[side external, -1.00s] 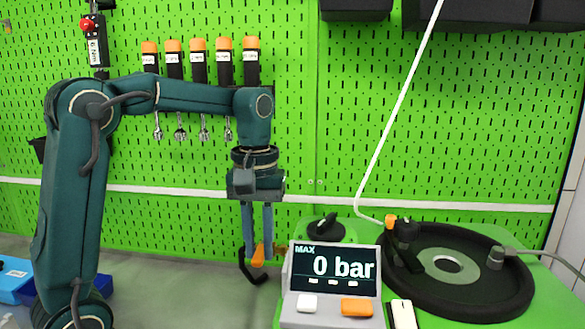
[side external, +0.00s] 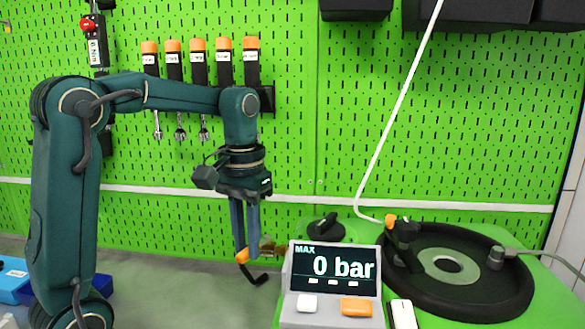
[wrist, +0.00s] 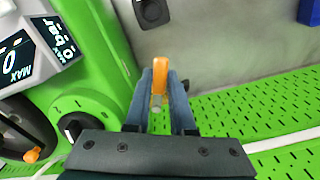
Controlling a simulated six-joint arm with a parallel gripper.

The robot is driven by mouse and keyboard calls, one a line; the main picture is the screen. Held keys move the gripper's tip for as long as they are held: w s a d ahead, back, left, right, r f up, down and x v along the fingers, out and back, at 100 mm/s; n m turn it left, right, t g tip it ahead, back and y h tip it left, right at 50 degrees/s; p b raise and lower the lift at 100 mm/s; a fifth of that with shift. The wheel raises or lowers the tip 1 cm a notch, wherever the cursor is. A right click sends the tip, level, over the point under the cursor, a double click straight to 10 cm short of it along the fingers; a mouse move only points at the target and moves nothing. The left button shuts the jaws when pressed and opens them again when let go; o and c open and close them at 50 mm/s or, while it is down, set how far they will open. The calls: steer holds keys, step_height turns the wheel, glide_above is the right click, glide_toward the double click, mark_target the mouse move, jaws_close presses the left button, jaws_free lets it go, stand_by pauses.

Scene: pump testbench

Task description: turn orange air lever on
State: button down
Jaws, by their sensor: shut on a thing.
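The orange air lever (side external: 242,256) sits low beside the left edge of the green bench. It points left and toward the camera, away from a small brass-coloured fitting (side external: 268,249). My gripper (side external: 246,247) points down and its blue fingers are shut on the lever. In the wrist view, the orange lever (wrist: 160,72) lies between the two fingertips (wrist: 160,90), its end sticking out past them. The fingers hide part of the lever and its pivot in the side view.
A display (side external: 334,270) reading 0 bar stands right of my gripper. A black knob (side external: 326,229) sits behind it, and a black round plate (side external: 480,278) is further right. A bent black piece (side external: 257,279) hangs just below the lever. The green pegboard (side external: 330,130) rises behind.

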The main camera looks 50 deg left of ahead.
steer(key=shift+w+a+m, duration=0.2)
steer(key=shift+a+m, duration=0.8)
steer(key=shift+m, duration=1.25)
steer(key=shift+w+a+m, duration=0.2)
steer(key=shift+a+m, duration=0.75)
steer(key=shift+m, duration=1.25)
steer(key=shift+w+a+m, duration=0.2)
steer(key=shift+a+m, duration=0.8)
steer(key=shift+m, duration=1.25)
steer(key=c, duration=0.8)
jaws_free()
steer(key=shift+o, duration=0.2)
steer(key=shift+r, duration=2.6)
